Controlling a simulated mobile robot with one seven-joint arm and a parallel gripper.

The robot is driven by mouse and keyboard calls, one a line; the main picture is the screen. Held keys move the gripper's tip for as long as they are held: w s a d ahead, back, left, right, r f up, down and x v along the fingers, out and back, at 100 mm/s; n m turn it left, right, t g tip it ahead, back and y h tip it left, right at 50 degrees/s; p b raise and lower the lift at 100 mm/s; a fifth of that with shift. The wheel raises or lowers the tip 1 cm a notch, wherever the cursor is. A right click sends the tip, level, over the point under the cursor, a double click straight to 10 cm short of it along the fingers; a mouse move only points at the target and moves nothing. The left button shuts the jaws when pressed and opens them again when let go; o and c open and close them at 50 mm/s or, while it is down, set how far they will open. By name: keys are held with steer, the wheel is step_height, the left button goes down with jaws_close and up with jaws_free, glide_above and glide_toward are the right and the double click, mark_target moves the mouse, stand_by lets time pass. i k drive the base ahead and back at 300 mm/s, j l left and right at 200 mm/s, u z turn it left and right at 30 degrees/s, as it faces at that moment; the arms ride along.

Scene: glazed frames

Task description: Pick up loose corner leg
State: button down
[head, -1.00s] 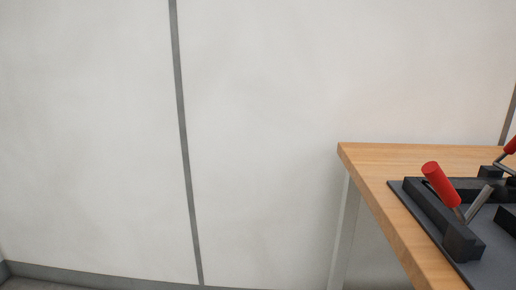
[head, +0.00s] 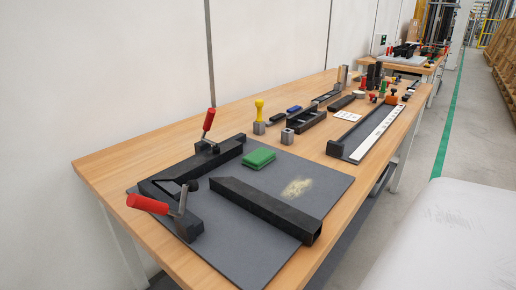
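The loose leg appears to be the black square tube (head: 262,206) lying on a grey mat (head: 322,174) on the near end of the wooden workbench. Its hollow end faces the front right and its mitred end points to the back left. Behind and left of it is a black corner fixture (head: 222,154) with two red-handled clamps, one at the back (head: 208,120) and one at the front left (head: 148,204). My gripper is not in view.
A green block (head: 259,158) and a patch of pale yellow dust (head: 298,187) are on the mat. The right aisle has open floor (head: 424,150).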

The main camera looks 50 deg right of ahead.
mark_target(304, 227)
steer(key=z, duration=1.2)
